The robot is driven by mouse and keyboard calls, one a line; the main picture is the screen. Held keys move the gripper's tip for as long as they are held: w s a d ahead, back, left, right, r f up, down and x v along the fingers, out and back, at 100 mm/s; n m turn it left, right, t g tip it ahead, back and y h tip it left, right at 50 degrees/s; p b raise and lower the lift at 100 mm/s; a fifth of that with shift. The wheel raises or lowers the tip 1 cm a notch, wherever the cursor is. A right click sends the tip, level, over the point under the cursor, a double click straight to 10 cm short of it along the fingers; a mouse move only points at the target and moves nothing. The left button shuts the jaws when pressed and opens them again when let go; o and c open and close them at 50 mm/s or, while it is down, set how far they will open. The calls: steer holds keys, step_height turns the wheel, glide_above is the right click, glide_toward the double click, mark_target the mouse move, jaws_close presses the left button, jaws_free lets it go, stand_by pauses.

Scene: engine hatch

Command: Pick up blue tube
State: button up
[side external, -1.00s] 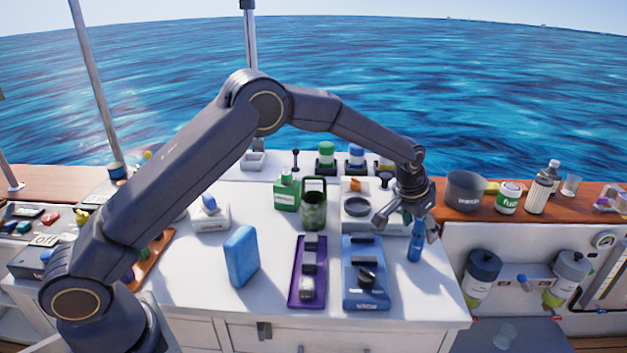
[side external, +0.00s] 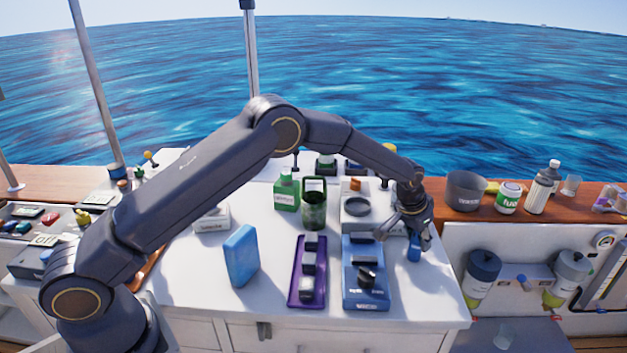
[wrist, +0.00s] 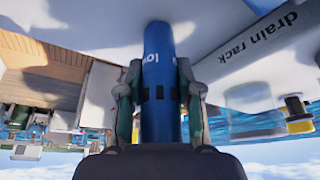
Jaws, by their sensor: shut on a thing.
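The blue tube (side external: 414,252) stands upright at the right side of the white worktop, mostly covered by my gripper in the side view. My gripper (side external: 408,240) is low over it, with its fingers down around the tube. In the wrist view the tube (wrist: 158,85) runs between both fingers of my gripper (wrist: 160,100), with white lettering near its far end. The fingers touch its two sides. I cannot tell whether its lower end rests on the worktop.
A blue tray (side external: 365,290) and a purple tray (side external: 308,285) lie to the left. A blue block (side external: 241,256), a dark green jar (side external: 314,211) and a green bottle (side external: 287,190) stand farther left. A grey pot (side external: 465,191) stands on the wooden ledge. The front right worktop is clear.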

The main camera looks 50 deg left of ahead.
jaws_close()
steer(key=shift+r, duration=0.1)
